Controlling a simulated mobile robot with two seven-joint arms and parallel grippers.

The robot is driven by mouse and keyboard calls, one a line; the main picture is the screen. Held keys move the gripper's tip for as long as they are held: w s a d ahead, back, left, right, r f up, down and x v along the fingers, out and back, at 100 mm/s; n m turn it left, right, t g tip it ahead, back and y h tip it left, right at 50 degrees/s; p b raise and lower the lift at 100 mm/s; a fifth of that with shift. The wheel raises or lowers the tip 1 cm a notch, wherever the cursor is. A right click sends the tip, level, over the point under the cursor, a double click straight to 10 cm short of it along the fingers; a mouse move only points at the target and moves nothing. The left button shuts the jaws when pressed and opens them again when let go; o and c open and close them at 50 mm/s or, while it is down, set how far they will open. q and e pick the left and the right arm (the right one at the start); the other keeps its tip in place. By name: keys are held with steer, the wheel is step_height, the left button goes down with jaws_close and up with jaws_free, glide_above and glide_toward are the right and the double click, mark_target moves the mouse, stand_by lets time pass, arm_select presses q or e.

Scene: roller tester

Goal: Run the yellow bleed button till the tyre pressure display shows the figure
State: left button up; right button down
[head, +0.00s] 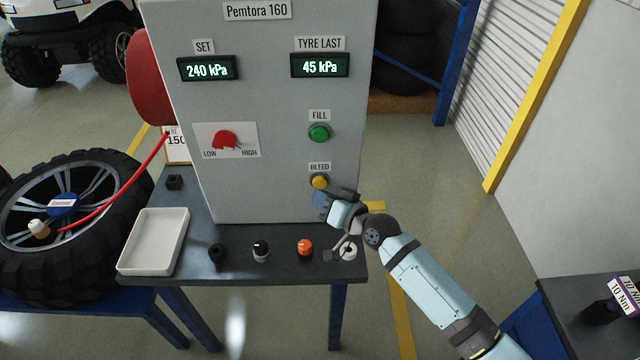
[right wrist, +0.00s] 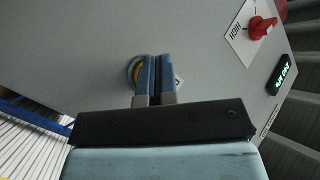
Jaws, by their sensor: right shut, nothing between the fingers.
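The yellow bleed button (head: 320,181) sits low on the right of the grey Pemtora 160 panel (head: 270,100), under the BLEED label. The SET display (head: 207,68) reads 240 kPa. The TYRE LAST display (head: 320,65) reads 45 kPa. My right gripper (head: 321,200) is shut and empty, with its fingertips just below and at the button. In the right wrist view the shut fingers (right wrist: 156,62) overlap the yellow button (right wrist: 137,71) and partly hide it. I cannot tell whether they touch it. My left gripper is not in view.
The green FILL button (head: 319,133) is above the bleed button. A red LOW/HIGH knob (head: 225,141) is left of it. The dark bench (head: 200,262) holds a white tray (head: 154,241) and several caps. A tyre (head: 62,215) with a red hose lies at left.

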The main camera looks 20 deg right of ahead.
steer(key=shift+w, duration=0.1)
steer(key=shift+w+d, duration=0.1)
steer(key=shift+w, duration=0.25)
steer(key=shift+w+d, duration=0.15)
steer(key=shift+w, duration=0.25)
stand_by(0.6)
stand_by(0.7)
steer(key=shift+s, duration=0.1)
steer(key=shift+s+a+p, duration=0.25)
steer(key=shift+s+p, duration=0.15)
steer(key=shift+s, duration=0.35)
